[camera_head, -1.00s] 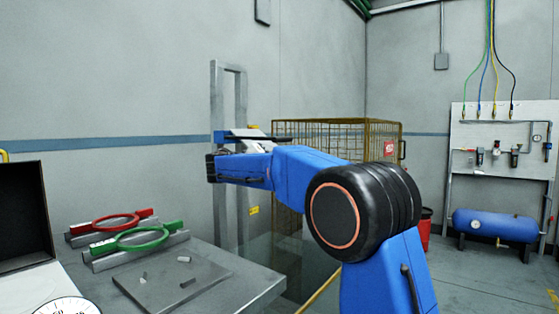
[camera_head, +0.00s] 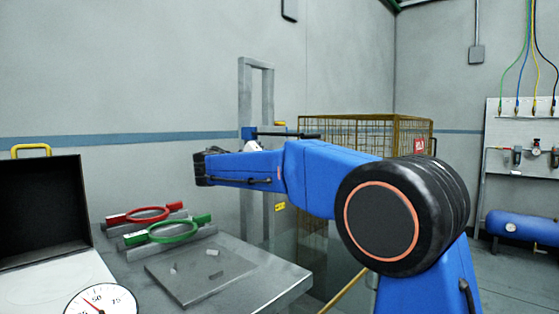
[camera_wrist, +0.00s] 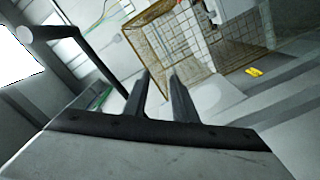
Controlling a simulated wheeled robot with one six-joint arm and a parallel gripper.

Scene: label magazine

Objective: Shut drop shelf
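I cannot surely tell which part is the drop shelf. A thin dark flat bar (camera_head: 290,135), seen almost edge-on, sticks out to the right from a blue block (camera_head: 248,133) at the grey upright frame (camera_head: 245,90) by the back wall. It may be the shelf. My blue arm reaches left across the front of that frame and hides its middle. My gripper (camera_wrist: 159,72) shows in the wrist view with its two dark fingers apart and nothing between them. In the head view the fingers are hidden or cannot be made out.
A metal bench (camera_head: 285,283) at left holds a red ring clamp (camera_head: 147,215), a green ring clamp (camera_head: 172,230) and a plate (camera_head: 200,283) with small bits. An open black case (camera_head: 40,205) and a dial (camera_head: 100,301) are nearer. A yellow wire cage (camera_head: 375,125) stands behind my arm.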

